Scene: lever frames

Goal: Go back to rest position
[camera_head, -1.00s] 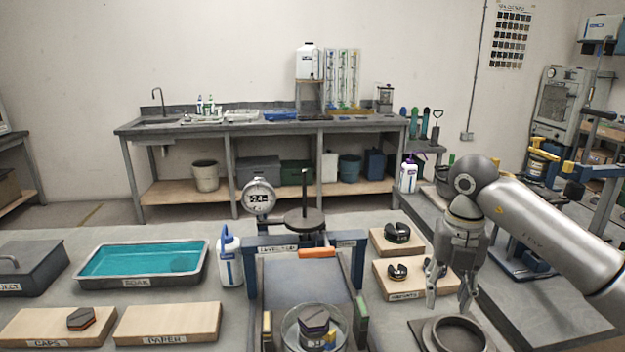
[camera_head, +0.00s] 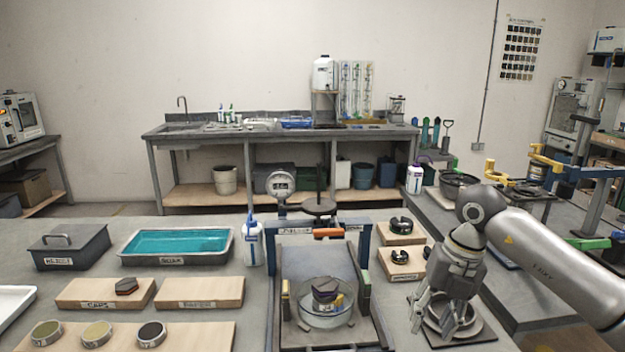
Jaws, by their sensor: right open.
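My right gripper (camera_head: 430,322) is at the right of the table, pointing down with its fingers apart and nothing between them that I can make out. It hangs in front of a dark round ring on a square base (camera_head: 468,322) and partly hides it. The lever frame (camera_head: 318,247) stands in the middle with its orange handle (camera_head: 328,233) lying across the front. A glass dish (camera_head: 325,316) holding a stack of dark blocks (camera_head: 325,289) sits on its bed. My left gripper does not show.
Left of the frame are a wash bottle (camera_head: 252,244), a teal-filled tray (camera_head: 130,255), a lidded grey box (camera_head: 70,247), wooden boards (camera_head: 200,292) and several round tins (camera_head: 97,333). A side bench is at the right.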

